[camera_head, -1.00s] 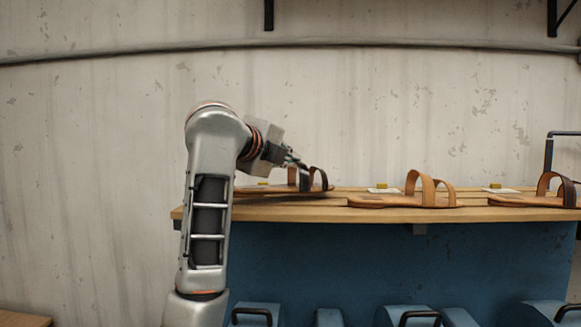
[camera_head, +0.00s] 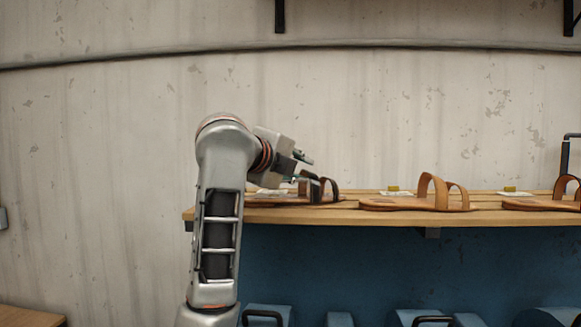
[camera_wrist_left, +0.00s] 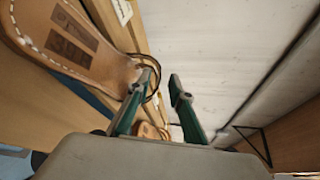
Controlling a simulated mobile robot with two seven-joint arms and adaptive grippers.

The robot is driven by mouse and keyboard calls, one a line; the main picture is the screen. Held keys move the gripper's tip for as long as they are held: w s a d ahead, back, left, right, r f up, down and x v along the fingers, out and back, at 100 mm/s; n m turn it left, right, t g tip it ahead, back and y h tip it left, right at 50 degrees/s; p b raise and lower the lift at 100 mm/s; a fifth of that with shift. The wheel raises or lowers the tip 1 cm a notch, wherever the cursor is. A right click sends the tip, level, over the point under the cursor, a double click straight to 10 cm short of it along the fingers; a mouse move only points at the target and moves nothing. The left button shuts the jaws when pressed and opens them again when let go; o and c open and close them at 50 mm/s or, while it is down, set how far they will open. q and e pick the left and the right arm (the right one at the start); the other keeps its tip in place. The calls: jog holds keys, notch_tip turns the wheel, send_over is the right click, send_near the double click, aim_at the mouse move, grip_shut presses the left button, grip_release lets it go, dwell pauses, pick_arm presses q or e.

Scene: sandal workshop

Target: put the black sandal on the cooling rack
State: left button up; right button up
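A tan-soled sandal with a dark strap (camera_head: 333,189) lies at the left end of a slatted wooden rack (camera_head: 400,216). I cannot tell for sure that it is the black one. My left gripper (camera_head: 312,174) is at its straps with its fingers spread, one above and one low beside the straps. In the left wrist view the sole (camera_wrist_left: 75,40) lies left of the open fingers (camera_wrist_left: 163,88). A dark strap loop (camera_wrist_left: 152,72) is close to the left finger; I cannot tell if they touch. My right gripper is not in view.
A tan sandal (camera_head: 420,203) and a sandal with a brown strap (camera_head: 545,204) lie further right on the rack. Blue bins with handles (camera_head: 425,317) are below.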

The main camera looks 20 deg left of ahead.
pick_arm(q)
jog(key=b+v, duration=0.1)
jog(key=v, duration=1)
jog(key=shift+s, duration=0.25)
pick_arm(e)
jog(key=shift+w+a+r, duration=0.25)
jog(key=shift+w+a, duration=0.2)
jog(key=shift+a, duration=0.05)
pick_arm(q)
jog(key=shift+a, duration=0.1)
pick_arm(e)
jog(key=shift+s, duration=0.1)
